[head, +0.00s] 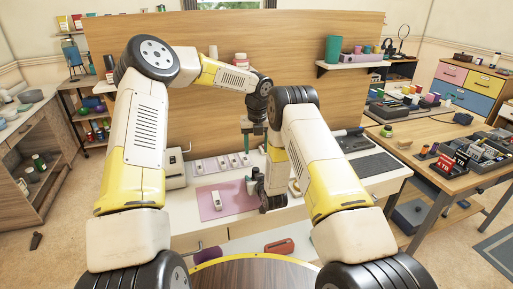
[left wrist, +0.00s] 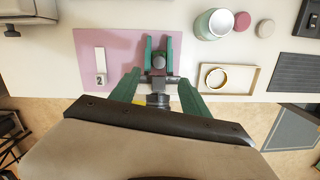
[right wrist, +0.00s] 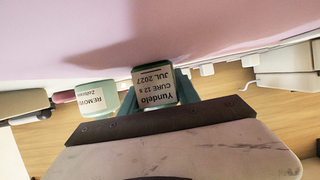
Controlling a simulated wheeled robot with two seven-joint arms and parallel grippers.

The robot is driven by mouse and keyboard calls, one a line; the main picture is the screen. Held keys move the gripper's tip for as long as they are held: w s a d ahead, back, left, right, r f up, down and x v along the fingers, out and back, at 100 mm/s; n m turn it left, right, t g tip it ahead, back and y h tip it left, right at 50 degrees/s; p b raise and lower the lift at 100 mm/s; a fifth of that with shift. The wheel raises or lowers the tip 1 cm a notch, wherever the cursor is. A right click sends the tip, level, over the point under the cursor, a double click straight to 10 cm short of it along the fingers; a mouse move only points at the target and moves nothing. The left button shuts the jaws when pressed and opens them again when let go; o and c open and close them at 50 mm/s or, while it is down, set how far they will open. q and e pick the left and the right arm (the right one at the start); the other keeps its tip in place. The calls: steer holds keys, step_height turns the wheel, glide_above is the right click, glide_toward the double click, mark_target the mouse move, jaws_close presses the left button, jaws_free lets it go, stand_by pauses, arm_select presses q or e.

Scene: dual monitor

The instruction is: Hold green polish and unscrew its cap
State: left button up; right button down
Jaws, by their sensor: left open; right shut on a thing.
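My right gripper (right wrist: 155,90) is shut on a small bottle (right wrist: 154,84) whose pale label, upside down in the right wrist view, reads "Yundelo". The left wrist view shows the bottle's dark round cap (left wrist: 159,62) from above, between the right gripper's green fingers, over the pink mat (left wrist: 112,45). My left gripper (left wrist: 160,82) is open, its green fingers spread on either side of the cap. In the head view the left gripper (head: 246,142) points down above my right gripper (head: 254,185). The bottle is mostly hidden there.
A white piece marked 2 (left wrist: 101,66) lies on the mat. A bottle labelled "REMOVE" (right wrist: 97,98) stands near the held one. A green jar (left wrist: 214,23), pink and beige lids, a tray (left wrist: 249,78) with a gold ring and a dark pad (left wrist: 295,71) lie to the right.

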mark_target(256, 168)
arm_select(q)
steer(key=f, duration=0.4)
steer(key=w+f, duration=0.1)
steer(key=f, duration=0.6)
steer(key=shift+w+a+f, duration=0.1)
steer(key=shift+w+f, duration=0.15)
steer(key=shift+f, duration=0.1)
jaws_close()
steer(key=n, duration=0.4)
steer(key=shift+r, duration=0.1)
steer(key=n, duration=0.3)
steer(key=n+y, duration=0.1)
steer(key=n, duration=0.2)
steer(key=shift+g, duration=0.3)
